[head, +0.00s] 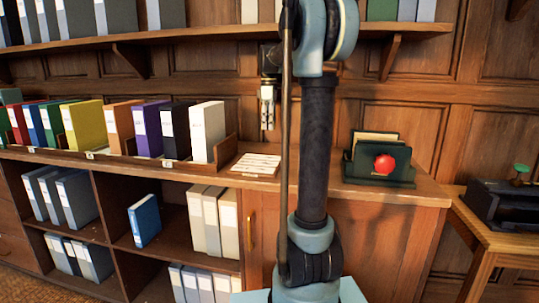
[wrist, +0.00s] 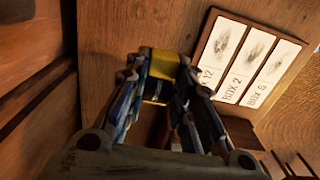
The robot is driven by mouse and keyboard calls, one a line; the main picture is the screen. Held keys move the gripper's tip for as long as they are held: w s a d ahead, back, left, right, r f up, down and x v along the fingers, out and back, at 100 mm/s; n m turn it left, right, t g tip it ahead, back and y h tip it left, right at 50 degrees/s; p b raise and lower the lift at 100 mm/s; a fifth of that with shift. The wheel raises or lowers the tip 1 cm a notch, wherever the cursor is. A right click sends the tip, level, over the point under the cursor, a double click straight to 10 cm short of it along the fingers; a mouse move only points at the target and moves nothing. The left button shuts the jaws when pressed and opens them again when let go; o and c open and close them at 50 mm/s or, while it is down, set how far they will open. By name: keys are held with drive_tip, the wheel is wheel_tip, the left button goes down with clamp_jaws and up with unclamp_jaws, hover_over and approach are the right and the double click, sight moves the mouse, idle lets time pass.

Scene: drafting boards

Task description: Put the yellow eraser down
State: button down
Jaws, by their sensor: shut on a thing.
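My gripper (wrist: 159,76) is shut on the yellow eraser (wrist: 162,63), which shows as a yellow block between the fingertips in the wrist view. Below the yellow part is a darker blue-black band, partly hidden by the fingers. In the head view, my gripper (head: 267,108) hangs fingers down above the back of the wooden counter (head: 325,190), beside my arm. The eraser cannot be made out there. I cannot tell whether it touches the counter.
A wooden board of white label cards (head: 257,163) lies on the counter left of my arm; it also shows in the wrist view (wrist: 247,58). Binders (head: 207,130) stand further left. A dark green holder (head: 380,172) with a red ball (head: 384,164) stands right.

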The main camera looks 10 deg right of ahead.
sight(269, 152)
drive_tip(key=shift+f, duration=4.95)
drive_tip(key=c, duration=1.4)
unclamp_jaws()
drive_tip(key=shift+f, duration=0.1)
drive_tip(key=shift+o, duration=0.2)
wheel_tip(269, 152, up, 12)
drive_tip(key=shift+r, duration=0.15)
